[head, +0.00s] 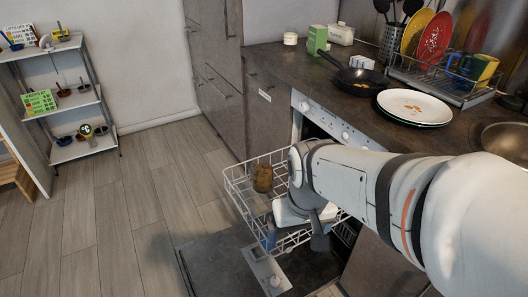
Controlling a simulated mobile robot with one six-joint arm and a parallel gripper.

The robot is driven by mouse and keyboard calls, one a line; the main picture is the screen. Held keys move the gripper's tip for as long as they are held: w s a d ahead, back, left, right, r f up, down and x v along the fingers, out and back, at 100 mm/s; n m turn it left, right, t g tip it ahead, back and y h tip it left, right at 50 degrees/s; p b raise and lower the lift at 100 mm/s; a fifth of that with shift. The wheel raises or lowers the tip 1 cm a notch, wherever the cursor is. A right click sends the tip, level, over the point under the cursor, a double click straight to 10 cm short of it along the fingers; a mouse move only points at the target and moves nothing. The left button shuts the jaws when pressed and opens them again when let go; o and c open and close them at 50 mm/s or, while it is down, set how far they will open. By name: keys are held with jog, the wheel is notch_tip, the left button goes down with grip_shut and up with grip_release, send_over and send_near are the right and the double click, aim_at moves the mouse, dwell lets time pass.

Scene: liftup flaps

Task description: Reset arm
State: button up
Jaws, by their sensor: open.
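My arm reaches in from the right edge of the head view and ends over the open dishwasher. My gripper (296,238) points down at the dishwasher rack (240,186), overlapping its right part in the picture. The gripper is open, and I see nothing between its fingers. I cannot tell whether it touches the rack. A brown cup-like item (262,178) stands in the rack, left of my gripper. The dishwasher door (215,266) lies folded down below the rack. My arm hides part of the dishwasher front and the rack's right side.
The counter (290,70) holds a black pan (357,80), a white plate with food bits (414,107) and a dish drainer (440,80) with colored plates and mugs. A sink (508,138) is at right. A shelf (75,95) stands far left. The wooden floor (120,215) is clear.

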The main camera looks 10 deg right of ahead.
notch_tip(320, 180, up, 47)
jog(key=s+t+p, duration=0.1)
jog(key=t+p, duration=0.1)
jog(key=p, duration=3.9)
jog(key=shift+t, duration=0.4)
jog(key=shift+s+r, duration=0.1)
